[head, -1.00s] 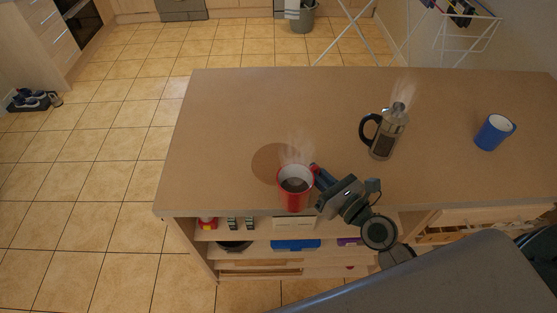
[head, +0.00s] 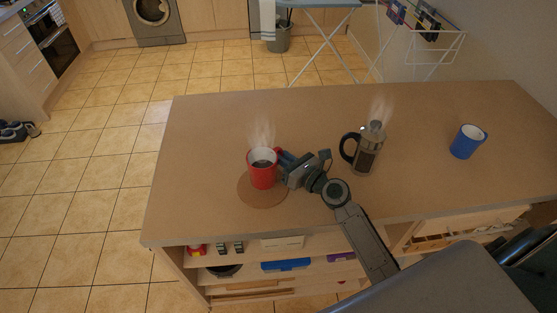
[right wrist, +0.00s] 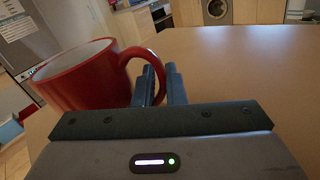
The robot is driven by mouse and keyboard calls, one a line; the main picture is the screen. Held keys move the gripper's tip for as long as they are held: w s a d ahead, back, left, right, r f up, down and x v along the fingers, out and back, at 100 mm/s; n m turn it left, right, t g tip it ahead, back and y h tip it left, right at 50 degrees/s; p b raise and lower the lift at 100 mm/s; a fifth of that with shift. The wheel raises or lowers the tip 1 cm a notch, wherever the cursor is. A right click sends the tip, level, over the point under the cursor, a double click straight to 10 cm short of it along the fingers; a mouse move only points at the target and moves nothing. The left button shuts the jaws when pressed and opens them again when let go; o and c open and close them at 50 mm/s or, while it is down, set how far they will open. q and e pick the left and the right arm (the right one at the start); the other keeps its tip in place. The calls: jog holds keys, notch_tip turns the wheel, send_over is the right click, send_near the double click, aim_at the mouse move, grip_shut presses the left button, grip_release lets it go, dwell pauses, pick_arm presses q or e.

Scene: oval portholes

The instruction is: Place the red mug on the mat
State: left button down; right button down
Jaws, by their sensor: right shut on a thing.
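The red mug (head: 262,174) holds a dark steaming drink and is upright over the round brown mat (head: 262,200) on the counter. I cannot tell whether its base touches the mat or is held just above it. My right gripper (head: 284,161) is shut on the mug's handle, to the right of the mug. In the right wrist view the mug (right wrist: 82,80) is at the left, and the fingers of my gripper (right wrist: 160,84) are at its handle. My left gripper is not in view.
A steaming French press (head: 366,152) stands on the counter (head: 230,125) to the right of my right gripper. A blue mug (head: 467,141) stands farther right. Shelves with several items are under the front edge. The counter's left part is clear.

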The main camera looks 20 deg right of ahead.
jog(key=shift+w, duration=0.6)
jog(key=shift+f+b, duration=0.55)
jog(key=shift+f, duration=1.2)
jog(key=shift+f, duration=0.1)
jog(key=c, duration=1.5)
grip_release()
